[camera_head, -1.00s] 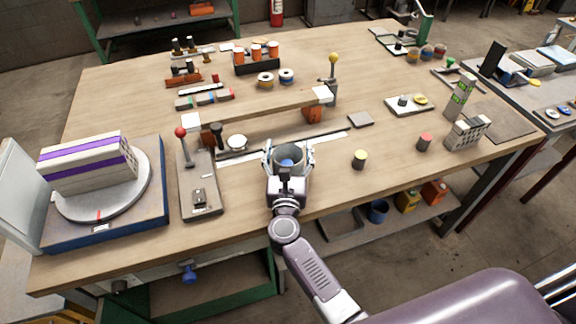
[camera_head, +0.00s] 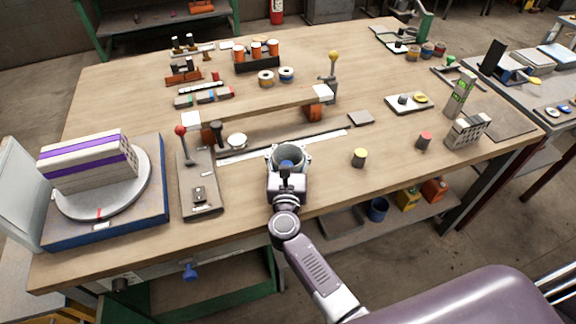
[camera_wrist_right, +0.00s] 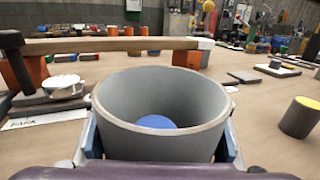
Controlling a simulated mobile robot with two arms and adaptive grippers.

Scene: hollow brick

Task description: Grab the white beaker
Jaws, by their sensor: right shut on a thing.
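The beaker (camera_head: 290,154) looks pale grey-white and stands upright at the front middle of the wooden table. My right gripper (camera_head: 288,158) is shut on it, a finger on each side. In the right wrist view the beaker (camera_wrist_right: 160,105) fills the middle, open end up, with a blue round patch (camera_wrist_right: 156,122) at its bottom. The fingers show low on both sides of it. I cannot tell whether its base touches the table. My left gripper is not in view.
A wooden beam (camera_head: 262,107) on orange supports lies behind the beaker. A lever plate (camera_head: 200,185) stands to the left, a yellow-topped cylinder (camera_head: 359,158) to the right. A turntable (camera_head: 105,190) with a brick is far left. The front right tabletop is mostly clear.

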